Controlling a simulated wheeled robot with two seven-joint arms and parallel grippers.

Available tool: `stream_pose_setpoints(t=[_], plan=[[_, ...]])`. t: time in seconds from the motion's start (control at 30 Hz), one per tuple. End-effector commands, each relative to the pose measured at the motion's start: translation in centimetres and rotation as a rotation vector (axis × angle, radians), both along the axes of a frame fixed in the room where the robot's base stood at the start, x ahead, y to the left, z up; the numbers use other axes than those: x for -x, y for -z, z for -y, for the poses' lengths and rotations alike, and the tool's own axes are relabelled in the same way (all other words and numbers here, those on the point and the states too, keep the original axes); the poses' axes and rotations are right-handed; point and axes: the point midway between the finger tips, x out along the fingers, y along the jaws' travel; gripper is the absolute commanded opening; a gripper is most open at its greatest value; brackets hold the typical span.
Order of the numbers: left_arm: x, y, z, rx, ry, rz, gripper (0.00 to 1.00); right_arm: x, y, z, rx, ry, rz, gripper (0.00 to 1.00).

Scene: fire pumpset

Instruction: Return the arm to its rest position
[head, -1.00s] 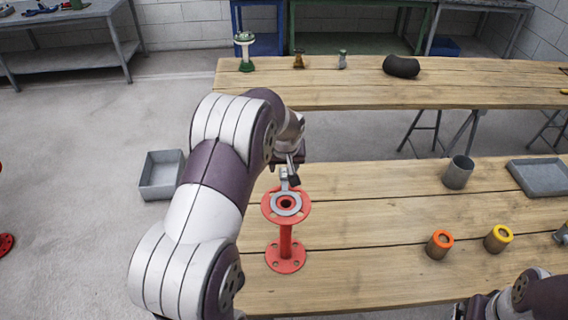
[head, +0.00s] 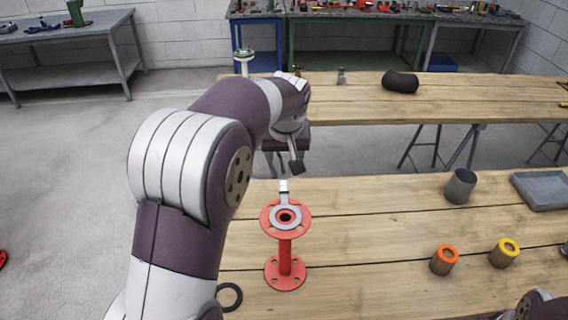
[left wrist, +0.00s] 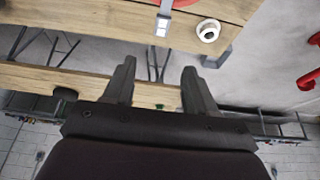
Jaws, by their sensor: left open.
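My left arm rises from the lower left of the head view and bends over. Its gripper (head: 284,166) hangs above and behind the red flanged pipe (head: 285,250), clear of it. The left wrist view shows the two dark fingers (left wrist: 158,75) spread wide with nothing between them. The red pipe stands upright on the near wooden table. A grey ring with a pale upright tab (head: 284,190) lies on its top flange, apart from the gripper. At the lower right only a piece of my right arm shows; its gripper is out of view.
A black ring (head: 229,296) lies at the near table's left edge. Orange-topped (head: 444,259) and yellow-topped (head: 504,253) cylinders, a grey cup (head: 460,186) and a grey tray (head: 543,189) stand to the right. The far table (head: 460,100) holds a black roll (head: 401,81).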

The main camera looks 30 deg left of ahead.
Motion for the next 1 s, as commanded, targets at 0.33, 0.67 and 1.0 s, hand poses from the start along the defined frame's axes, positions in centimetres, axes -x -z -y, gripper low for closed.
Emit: stream_pose_setpoints(t=[0.33, 0.67, 1.0], plan=[[0.0, 0.0, 0.0, 0.001, 0.000, -0.001, 0.56, 0.0, 0.0, 0.0, 0.000, 0.000, 0.000, 0.92], [1.5, 2.9, 1.3, -0.011, 0.169, -0.033, 0.56, 0.0, 0.0, 0.0, 0.000, 0.000, 0.000, 0.92], [16.3, 11.7, 9.6, 0.066, 0.525, -0.235, 0.56, 0.0, 0.0, 0.0, 0.000, 0.000, 0.000, 0.92]])
